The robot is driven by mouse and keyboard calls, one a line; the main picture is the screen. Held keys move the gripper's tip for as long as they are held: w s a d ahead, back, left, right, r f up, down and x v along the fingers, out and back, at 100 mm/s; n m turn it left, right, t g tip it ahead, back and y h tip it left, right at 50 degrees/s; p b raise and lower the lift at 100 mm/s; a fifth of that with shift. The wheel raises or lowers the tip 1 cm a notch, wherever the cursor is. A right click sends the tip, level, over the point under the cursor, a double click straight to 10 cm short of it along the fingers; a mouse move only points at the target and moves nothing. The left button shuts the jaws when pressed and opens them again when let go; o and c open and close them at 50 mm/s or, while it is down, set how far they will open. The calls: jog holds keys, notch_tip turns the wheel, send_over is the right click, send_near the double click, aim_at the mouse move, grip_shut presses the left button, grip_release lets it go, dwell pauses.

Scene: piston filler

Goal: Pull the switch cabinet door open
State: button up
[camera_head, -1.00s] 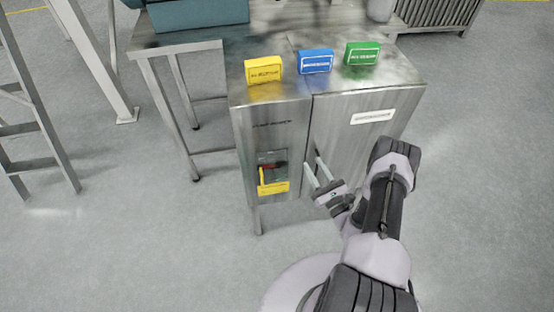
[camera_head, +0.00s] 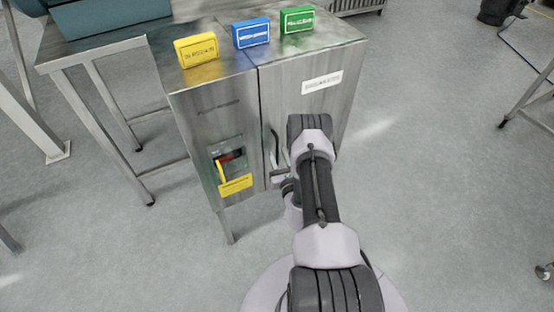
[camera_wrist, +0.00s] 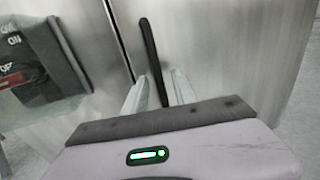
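The switch cabinet is a brushed steel box, and its door (camera_head: 300,100) is the right front panel with a white label. The door stands closed, with a narrow seam along its left edge. A dark upright bar handle (camera_wrist: 149,50) is on the door near the seam. My gripper (camera_wrist: 158,82) is open, with one pale finger on each side of the handle's lower part. Gaps show between the fingers and the bar, and contact cannot be made out. In the head view my arm hides most of the gripper.
A red switch with a yellow tag (camera_head: 236,184) is on the left front panel. Yellow (camera_head: 196,50), blue (camera_head: 252,33) and green (camera_head: 297,19) boxes stand on top. A steel table (camera_head: 100,45) adjoins at left. The floor to the right is clear nearby.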

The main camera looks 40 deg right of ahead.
jog(key=shift+w+d, duration=0.25)
jog(key=shift+w, duration=0.4)
jog(key=shift+c, duration=0.2)
grip_shut()
jog(key=shift+s, duration=0.1)
dwell(0.7)
